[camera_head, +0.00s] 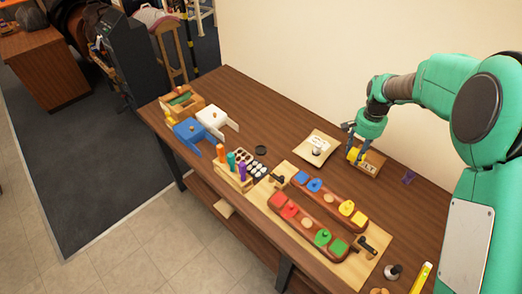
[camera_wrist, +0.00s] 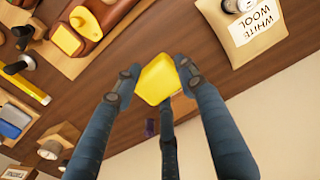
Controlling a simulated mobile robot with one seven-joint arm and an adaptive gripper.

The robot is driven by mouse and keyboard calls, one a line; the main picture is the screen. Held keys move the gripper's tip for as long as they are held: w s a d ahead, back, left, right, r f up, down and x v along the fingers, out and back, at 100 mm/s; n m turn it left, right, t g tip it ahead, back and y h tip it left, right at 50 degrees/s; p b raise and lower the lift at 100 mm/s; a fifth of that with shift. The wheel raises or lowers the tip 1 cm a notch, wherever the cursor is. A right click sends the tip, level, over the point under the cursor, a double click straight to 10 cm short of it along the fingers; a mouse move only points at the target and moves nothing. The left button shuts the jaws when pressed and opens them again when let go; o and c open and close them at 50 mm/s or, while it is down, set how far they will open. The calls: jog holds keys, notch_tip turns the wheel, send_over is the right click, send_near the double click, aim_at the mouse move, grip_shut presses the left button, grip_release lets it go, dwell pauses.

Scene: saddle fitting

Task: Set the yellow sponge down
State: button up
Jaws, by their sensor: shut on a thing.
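The yellow sponge (camera_wrist: 157,80) is between the fingers of my gripper (camera_wrist: 158,82) in the wrist view, with fingers pressed against its sides. In the head view my gripper (camera_head: 356,155) points down near the wall side of the bench, with the yellow sponge (camera_head: 353,154) at its fingertips. A small wooden holder with a pale label (camera_head: 369,167) is right beside and below the fingertips. In the wrist view the sponge hides most of that holder. I cannot tell whether the sponge touches it.
A cream "WHITE WOOL" bag (camera_head: 316,148) lies left of my gripper. Red-brown trays with coloured pieces (camera_head: 311,223) stand nearer on a light board. Blue and white boxes (camera_head: 189,131) are at the far left. A small purple item (camera_head: 408,177) lies right; bare bench surrounds it.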

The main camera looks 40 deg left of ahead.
jog(key=s+a+n+p, duration=0.2)
jog(key=a, duration=1)
jog(key=s+a+n+p, duration=0.2)
jog(key=a+n, duration=0.1)
jog(key=a, duration=0.9)
jog(key=s+a+n+p, duration=0.1)
jog(key=s+a, duration=0.3)
jog(key=a, duration=0.3)
jog(key=s+a+n+p, duration=0.1)
jog(key=s+a+n, duration=0.1)
jog(key=s+a, duration=0.35)
notch_tip(320, 180, down, 6)
jog(key=w+a, duration=0.1)
jog(key=a, duration=0.1)
jog(key=shift+w, duration=0.2)
jog(key=shift+f, duration=3.1)
jog(key=shift+f, duration=0.1)
jog(key=shift+f, duration=1.75)
